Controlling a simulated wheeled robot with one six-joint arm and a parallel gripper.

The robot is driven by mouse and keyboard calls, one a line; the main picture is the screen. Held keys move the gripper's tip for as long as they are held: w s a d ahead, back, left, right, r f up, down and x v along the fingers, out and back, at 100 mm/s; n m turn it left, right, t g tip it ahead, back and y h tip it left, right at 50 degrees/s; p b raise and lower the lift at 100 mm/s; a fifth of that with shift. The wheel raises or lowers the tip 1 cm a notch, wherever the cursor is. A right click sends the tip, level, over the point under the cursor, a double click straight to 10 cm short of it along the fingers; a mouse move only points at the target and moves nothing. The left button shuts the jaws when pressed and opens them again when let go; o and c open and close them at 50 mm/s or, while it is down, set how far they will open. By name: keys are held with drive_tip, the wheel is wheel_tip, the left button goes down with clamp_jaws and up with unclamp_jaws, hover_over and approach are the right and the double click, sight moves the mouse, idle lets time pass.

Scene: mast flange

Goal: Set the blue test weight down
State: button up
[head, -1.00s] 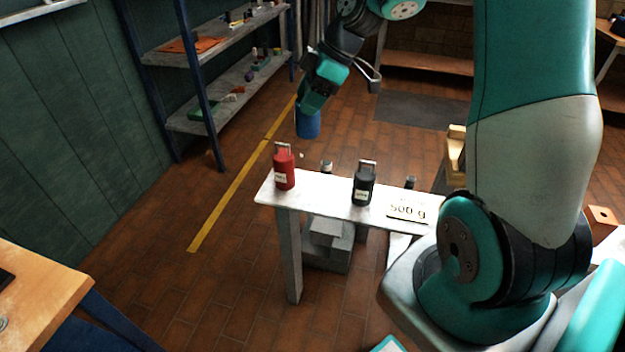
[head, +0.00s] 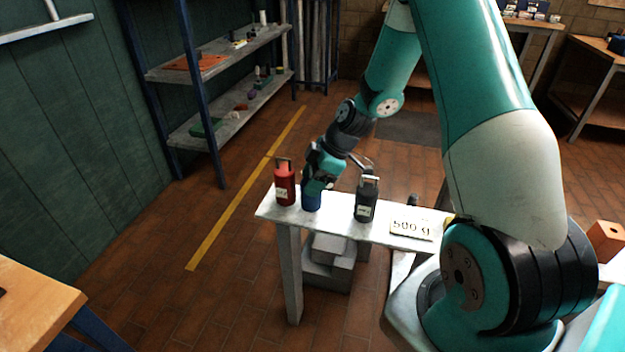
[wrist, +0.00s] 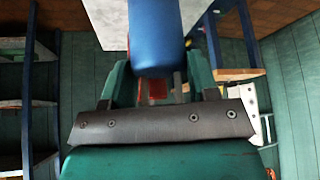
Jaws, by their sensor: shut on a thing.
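My gripper (head: 318,180) is shut on the blue test weight (head: 311,201). The weight is upright at the white bench (head: 340,223), between a red weight (head: 285,185) on its left and a black weight (head: 365,200) on its right. I cannot tell whether its base touches the bench top. In the wrist view the blue weight (wrist: 157,38) extends away from my gripper (wrist: 157,85), and its handle is mostly hidden between the fingers. A sign reading 500 g (head: 411,228) lies on the bench's right part.
The red weight stands very close to the blue one. Grey blocks (head: 328,262) sit under the bench. A shelf rack (head: 215,110) stands at the back left, and a wooden table (head: 35,310) is at the front left.

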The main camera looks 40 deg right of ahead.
drive_tip(key=o, duration=1.1)
drive_tip(key=shift+c, duration=0.2)
drive_tip(key=p+v, duration=0.1)
drive_tip(key=v, duration=1.1)
drive_tip(key=s+a+r+m+g, duration=0.1)
drive_tip(key=s+a+r, duration=0.25)
drive_tip(key=a, duration=0.55)
drive_tip(key=s+a+r+m+g, duration=0.1)
drive_tip(key=s+a+r, duration=0.2)
drive_tip(key=a+r, duration=0.35)
drive_tip(key=s+a+r+m, duration=0.1)
drive_tip(key=s+a, duration=0.4)
drive_tip(key=s, duration=0.2)
drive_tip(key=s+a+m+g+h, duration=0.1)
drive_tip(key=s+a+m, duration=0.1)
drive_tip(key=s+a, duration=0.3)
drive_tip(key=s, duration=0.2)
drive_tip(key=shift+s+r, duration=0.35)
drive_tip(key=shift+s, duration=0.05)
